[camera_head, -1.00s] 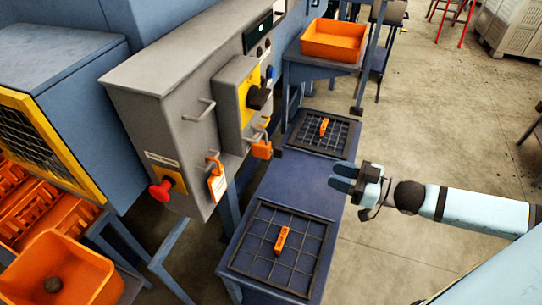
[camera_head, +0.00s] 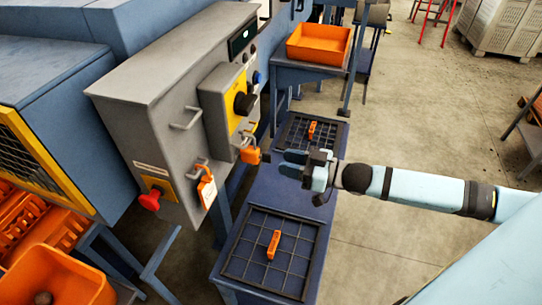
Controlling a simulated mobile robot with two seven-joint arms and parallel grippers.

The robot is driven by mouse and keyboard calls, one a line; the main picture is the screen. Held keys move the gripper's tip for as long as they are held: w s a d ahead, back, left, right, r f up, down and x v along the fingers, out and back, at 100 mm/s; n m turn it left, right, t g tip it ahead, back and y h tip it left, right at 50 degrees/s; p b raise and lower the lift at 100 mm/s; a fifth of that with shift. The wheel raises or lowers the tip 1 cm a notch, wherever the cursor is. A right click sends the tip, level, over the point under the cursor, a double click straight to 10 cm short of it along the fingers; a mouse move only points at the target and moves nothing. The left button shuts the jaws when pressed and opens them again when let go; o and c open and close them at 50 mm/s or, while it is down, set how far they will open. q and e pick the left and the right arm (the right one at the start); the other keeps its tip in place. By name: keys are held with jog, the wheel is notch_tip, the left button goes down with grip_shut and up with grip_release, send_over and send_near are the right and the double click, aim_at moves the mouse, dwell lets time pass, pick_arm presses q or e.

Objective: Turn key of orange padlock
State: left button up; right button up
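One orange padlock (camera_head: 250,155) hangs from the hasp below the black rotary switch on the small grey box. A second orange padlock (camera_head: 207,192), with a pale label, hangs lower on the front of the big grey cabinet. No key can be made out in either padlock at this size. My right gripper (camera_head: 281,162) is to the right of the upper padlock, its fingers pointing left at it with a small gap to the padlock. Its two fingers are apart with nothing between them. My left gripper is not in view.
The grey cabinet (camera_head: 165,85) carries handles and a red knob (camera_head: 149,200). Below my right gripper is a blue bench (camera_head: 262,192) with two black grid mats, each bearing a small orange object (camera_head: 273,244). An orange bin (camera_head: 320,43) stands behind. Floor at right is open.

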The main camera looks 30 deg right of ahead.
aim_at(264, 158)
jog(key=shift+p+x, duration=0.35)
jog(key=shift+x, duration=2.1)
jog(key=shift+c, duration=0.4)
grip_shut()
